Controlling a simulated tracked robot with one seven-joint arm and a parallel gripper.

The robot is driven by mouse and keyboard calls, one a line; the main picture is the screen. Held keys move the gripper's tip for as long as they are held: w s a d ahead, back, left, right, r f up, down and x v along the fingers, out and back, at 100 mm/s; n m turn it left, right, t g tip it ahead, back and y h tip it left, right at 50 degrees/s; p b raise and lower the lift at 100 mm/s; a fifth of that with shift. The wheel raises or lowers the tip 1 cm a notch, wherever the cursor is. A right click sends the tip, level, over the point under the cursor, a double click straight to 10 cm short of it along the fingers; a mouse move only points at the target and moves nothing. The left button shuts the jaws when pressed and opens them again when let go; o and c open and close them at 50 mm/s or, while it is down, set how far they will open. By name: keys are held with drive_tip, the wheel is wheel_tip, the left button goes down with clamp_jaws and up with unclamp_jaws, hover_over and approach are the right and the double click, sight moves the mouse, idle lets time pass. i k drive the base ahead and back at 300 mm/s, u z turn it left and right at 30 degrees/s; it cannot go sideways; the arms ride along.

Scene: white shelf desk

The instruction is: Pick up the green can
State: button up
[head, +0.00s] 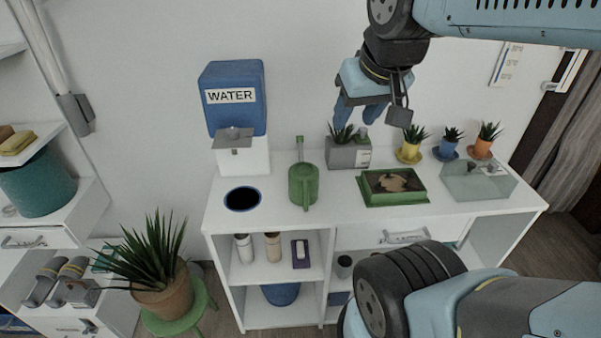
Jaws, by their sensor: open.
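The green can (303,188) is a watering can with a spout and a raised handle part. It stands upright on the white desk top, left of its middle. My gripper (358,116) is open and empty. Its two blue fingers point down, to the right of the can in the picture and apart from it. They show in front of a grey planter (347,154) with a small plant. The can is in full view.
A blue water dispenser (234,97) stands left of the can, beside a dark round opening (242,199). A green-framed tray (394,199), small potted plants (410,149) and a glass case (478,186) stand to the right. The desk front near the can is clear.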

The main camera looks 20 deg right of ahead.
sight(303, 177)
drive_tip(key=u, duration=1.1)
drive_tip(key=i, duration=0.1)
drive_tip(key=z, duration=2.9)
drive_tip(key=k, duration=1.5)
drive_tip(key=u, duration=0.25)
drive_tip(key=i, duration=1)
drive_tip(key=u, duration=0.1)
